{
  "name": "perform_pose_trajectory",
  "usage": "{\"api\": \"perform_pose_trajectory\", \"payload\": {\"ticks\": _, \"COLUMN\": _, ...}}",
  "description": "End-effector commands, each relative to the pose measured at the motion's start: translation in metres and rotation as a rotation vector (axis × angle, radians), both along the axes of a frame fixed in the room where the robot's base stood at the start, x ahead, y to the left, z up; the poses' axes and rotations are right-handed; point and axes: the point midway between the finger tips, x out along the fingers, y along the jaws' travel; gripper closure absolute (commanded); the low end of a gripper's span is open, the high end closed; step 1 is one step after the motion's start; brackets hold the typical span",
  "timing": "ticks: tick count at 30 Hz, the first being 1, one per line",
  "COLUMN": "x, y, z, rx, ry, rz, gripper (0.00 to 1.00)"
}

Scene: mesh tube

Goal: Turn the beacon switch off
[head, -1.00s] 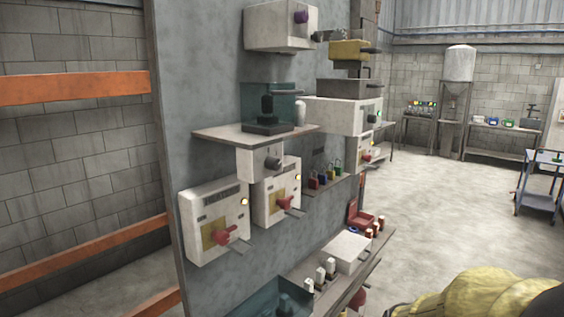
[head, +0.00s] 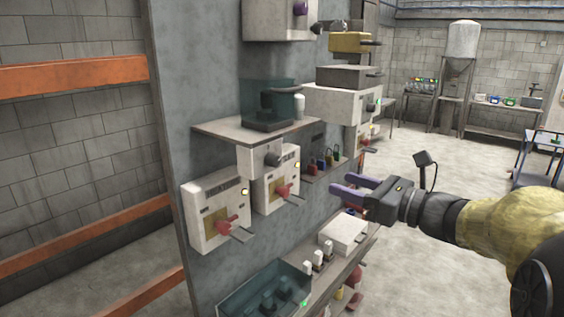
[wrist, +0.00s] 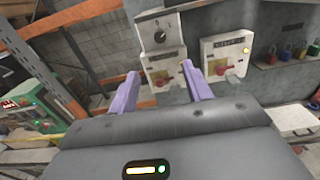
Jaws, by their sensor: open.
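Two pale switch boxes with red handles hang on the grey panel. The left box (head: 205,232) and the right box (head: 266,193) each show a lit yellow lamp. Their labels are too small to read surely, so I cannot tell which is the beacon switch. The left box's red handle (head: 226,226) and the right box's red handle (head: 283,191) both show. In the wrist view the right box (wrist: 211,50) is ahead, with the left box (wrist: 160,62) beside it. My gripper (head: 348,183), with purple fingers, is open and empty, right of the boxes and apart from them.
A box with a dark knob (head: 258,160) sits under a shelf (head: 215,128) above the switches. Several padlocks (head: 328,158) stand on a small ledge to the right. Below are a teal tray (head: 240,307) and a white box (head: 343,228). Open floor lies right.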

Motion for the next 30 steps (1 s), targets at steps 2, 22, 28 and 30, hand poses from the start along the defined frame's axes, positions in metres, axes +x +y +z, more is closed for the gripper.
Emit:
{"api": "perform_pose_trajectory", "payload": {"ticks": 2, "x": 0.000, "y": 0.000, "z": -0.001, "rx": -0.002, "ry": 0.000, "rz": 0.000, "gripper": 0.51}}
{"api": "perform_pose_trajectory", "payload": {"ticks": 22, "x": 0.041, "y": 0.055, "z": 0.001, "rx": -0.004, "ry": 0.003, "rz": 0.004, "gripper": 0.51}}
{"api": "perform_pose_trajectory", "payload": {"ticks": 28, "x": 0.063, "y": 0.083, "z": 0.002, "rx": -0.005, "ry": 0.003, "rz": 0.003, "gripper": 0.51}}
{"api": "perform_pose_trajectory", "payload": {"ticks": 30, "x": 0.071, "y": 0.093, "z": 0.001, "rx": -0.005, "ry": 0.003, "rz": 0.004, "gripper": 0.51}}
